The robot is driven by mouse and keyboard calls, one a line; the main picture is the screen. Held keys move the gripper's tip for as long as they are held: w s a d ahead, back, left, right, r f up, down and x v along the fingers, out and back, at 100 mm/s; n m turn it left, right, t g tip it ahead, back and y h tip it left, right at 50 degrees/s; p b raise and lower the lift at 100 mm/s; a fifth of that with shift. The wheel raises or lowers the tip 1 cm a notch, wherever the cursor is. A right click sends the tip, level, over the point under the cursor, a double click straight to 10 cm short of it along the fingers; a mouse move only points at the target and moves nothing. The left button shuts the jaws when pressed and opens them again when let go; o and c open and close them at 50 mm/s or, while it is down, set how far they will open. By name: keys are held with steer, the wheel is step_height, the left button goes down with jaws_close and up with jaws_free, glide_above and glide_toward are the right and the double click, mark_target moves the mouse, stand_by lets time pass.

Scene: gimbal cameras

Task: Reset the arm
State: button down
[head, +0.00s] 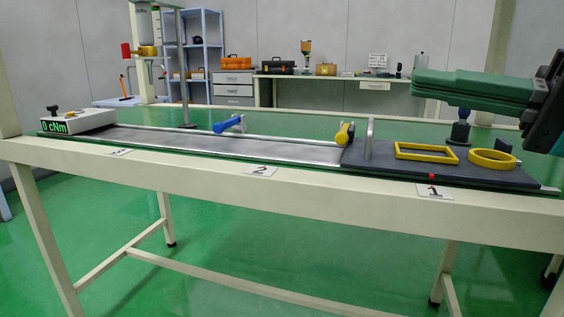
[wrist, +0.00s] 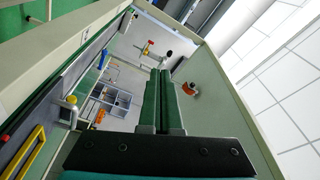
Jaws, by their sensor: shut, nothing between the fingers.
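My gripper (head: 415,85) is at the upper right of the head view, with long green fingers pointing left. The fingers lie together, shut and empty. It hangs in the air above the right end of the workbench (head: 300,189), apart from everything on it. In the wrist view the two green fingers (wrist: 163,100) also lie side by side with nothing between them.
A yellow-handled part (head: 345,134), a blue-handled part (head: 228,125) and a "0 cNm" box (head: 75,121) are further left.

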steer(key=a+f+g+h+p, duration=0.35)
steer(key=a+f, duration=0.25)
steer(key=f, duration=0.4)
steer(key=a+f+g+h+p, duration=0.25)
steer(key=a+f+h, duration=0.3)
steer(key=f, duration=0.55)
steer(key=s+d+f+g+h+p, duration=0.2)
steer(key=s+d+f+h, duration=0.2)
steer(key=f, duration=0.3)
steer(key=s+d+f+g+h+p, duration=0.2)
steer(key=s+d+f+h+p, duration=0.1)
steer(key=s+d+f, duration=0.3)
step_height(320, 180, down, 2)
steer(key=shift+s+d+f+h, duration=0.15)
steer(key=shift+s+d+h, duration=0.2)
steer(key=shift+d, duration=0.35)
steer(key=shift+w, duration=0.1)
